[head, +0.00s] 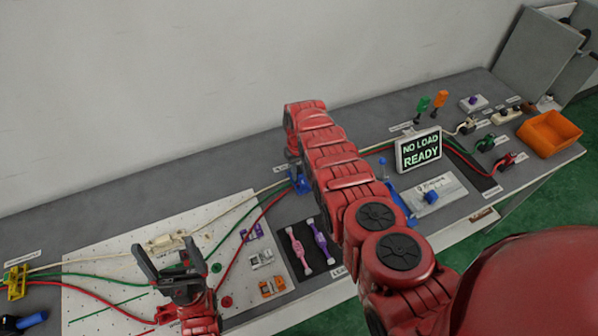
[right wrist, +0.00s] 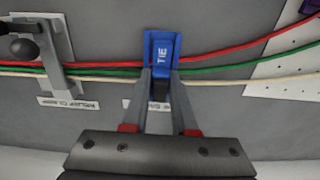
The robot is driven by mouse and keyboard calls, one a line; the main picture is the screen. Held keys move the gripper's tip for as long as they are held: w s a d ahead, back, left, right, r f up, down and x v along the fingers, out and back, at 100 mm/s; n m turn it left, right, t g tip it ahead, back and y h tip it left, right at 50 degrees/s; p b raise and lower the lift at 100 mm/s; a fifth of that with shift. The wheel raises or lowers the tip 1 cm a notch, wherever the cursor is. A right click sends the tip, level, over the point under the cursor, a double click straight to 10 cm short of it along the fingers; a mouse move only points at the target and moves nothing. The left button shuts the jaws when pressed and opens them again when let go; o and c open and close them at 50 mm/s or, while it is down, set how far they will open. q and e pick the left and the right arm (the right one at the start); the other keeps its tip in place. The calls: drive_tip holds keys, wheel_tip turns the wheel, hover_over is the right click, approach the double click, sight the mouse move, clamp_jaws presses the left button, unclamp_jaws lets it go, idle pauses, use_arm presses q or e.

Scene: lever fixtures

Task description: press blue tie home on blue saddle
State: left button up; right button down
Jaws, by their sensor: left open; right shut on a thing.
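The blue tie (right wrist: 162,54), lettered TIE, is upright in the right wrist view, across the red, green and white cables. My right gripper (right wrist: 160,84) is shut on its lower part. Blue parts (head: 300,184) also show in the head view beside my right arm, where the cables run. I cannot tell tie from blue saddle there, nor whether the tie is fully seated. My right gripper is mostly hidden by its arm in the head view. My left gripper (head: 166,262) is open and empty over the white pegboard at the lower left.
Red (right wrist: 225,55), green and white cables run along the bench. A lever clamp (right wrist: 48,58) stands at left in the right wrist view. A screen (head: 419,151) reads NO LOAD READY. An orange bin (head: 551,134) stands at far right. Purple and pink ties lie on a dark mat (head: 296,268).

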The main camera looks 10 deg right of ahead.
drive_tip(key=shift+f, duration=0.2)
drive_tip(key=shift+c, duration=0.7)
unclamp_jaws()
wheel_tip(320, 180, up, 7)
drive_tip(key=p, duration=0.7)
drive_tip(key=shift+s, duration=0.1)
idle(0.6)
